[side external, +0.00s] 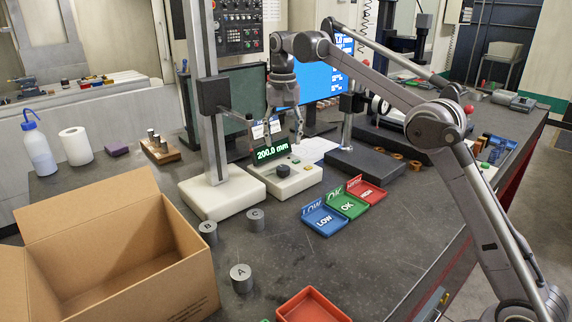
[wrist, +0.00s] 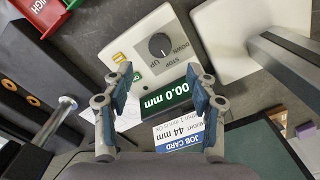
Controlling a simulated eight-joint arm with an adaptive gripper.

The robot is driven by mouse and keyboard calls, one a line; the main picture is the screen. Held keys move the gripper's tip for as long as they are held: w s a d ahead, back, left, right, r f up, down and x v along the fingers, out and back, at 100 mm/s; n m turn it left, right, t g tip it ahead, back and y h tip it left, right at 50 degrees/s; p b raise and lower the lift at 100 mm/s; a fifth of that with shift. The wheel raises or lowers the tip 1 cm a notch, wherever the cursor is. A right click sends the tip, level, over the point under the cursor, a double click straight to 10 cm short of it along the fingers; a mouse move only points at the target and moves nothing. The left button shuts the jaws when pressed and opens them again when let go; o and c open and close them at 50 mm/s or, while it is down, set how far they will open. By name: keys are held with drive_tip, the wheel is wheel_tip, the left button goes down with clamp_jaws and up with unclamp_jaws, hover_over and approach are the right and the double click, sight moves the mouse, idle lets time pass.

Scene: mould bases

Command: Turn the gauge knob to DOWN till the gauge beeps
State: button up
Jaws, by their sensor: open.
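The gauge box (side external: 300,184) is off-white, with a dark round knob (side external: 283,171) on top and a green display (side external: 272,152) reading 200.0 mm. In the wrist view the knob (wrist: 159,45) has DOWN, STOP and UP printed around it; its pointer seems to face STOP, but it is small. My gripper (side external: 287,136) hangs above the box, pointing down, open and empty. In the wrist view its two fingers (wrist: 160,78) are spread either side of the display, with the knob ahead of them and apart from them.
The gauge column (side external: 206,135) stands left of the box on a white base (side external: 222,199). LOW (side external: 324,220), OK (side external: 348,205) and HIGH trays (side external: 367,192) sit right. Grey cylinders and an open carton (side external: 110,265) stand at the front.

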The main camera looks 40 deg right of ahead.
sight(283, 167)
drive_tip(key=shift+f, duration=4.35)
drive_tip(key=c, duration=1.2)
